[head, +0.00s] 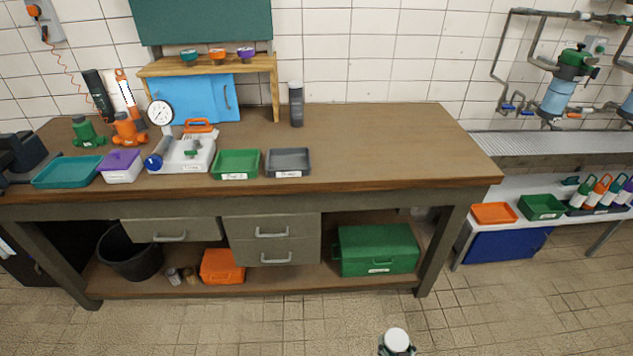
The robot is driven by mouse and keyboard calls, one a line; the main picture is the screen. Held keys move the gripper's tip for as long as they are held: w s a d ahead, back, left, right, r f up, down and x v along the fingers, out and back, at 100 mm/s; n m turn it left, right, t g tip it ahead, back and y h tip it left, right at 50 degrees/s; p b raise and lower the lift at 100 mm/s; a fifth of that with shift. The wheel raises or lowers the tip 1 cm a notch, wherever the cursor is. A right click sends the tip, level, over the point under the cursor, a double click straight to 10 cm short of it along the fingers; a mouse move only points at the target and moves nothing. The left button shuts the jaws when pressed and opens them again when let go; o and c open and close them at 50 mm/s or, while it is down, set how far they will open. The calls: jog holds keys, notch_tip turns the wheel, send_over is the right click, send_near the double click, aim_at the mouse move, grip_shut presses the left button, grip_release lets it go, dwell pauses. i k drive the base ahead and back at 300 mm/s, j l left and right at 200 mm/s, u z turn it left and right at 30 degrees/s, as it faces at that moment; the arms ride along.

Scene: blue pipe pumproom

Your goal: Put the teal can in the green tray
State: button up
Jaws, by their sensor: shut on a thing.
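A green tray (237,165) with a white label sits near the front edge of the wooden workbench, between the white gauge unit and a grey tray. It looks empty. A second green tray (541,207) stands on the low bench at the right. I cannot make out a teal can. A small part of my arm, with a round white top and a dark body, shows at the bottom edge right of centre. My gripper and anything in it are out of view.
The workbench (385,150) is clear on its right half. A grey tray (289,162) adjoins the green tray's right side. A dark bottle (296,104) stands behind. A gauge unit (182,152) is on the left. Open tiled floor lies in front.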

aim_at(239, 167)
jog(key=i+j+z, duration=0.1)
jog(key=j+z, duration=0.15)
jog(key=z, duration=0.25)
jog(key=j+z, duration=0.25)
jog(key=z, duration=0.2)
jog(key=i+j+u, duration=0.15)
jog(key=j, duration=0.25)
jog(key=j+u, duration=0.15)
jog(key=j, duration=0.3)
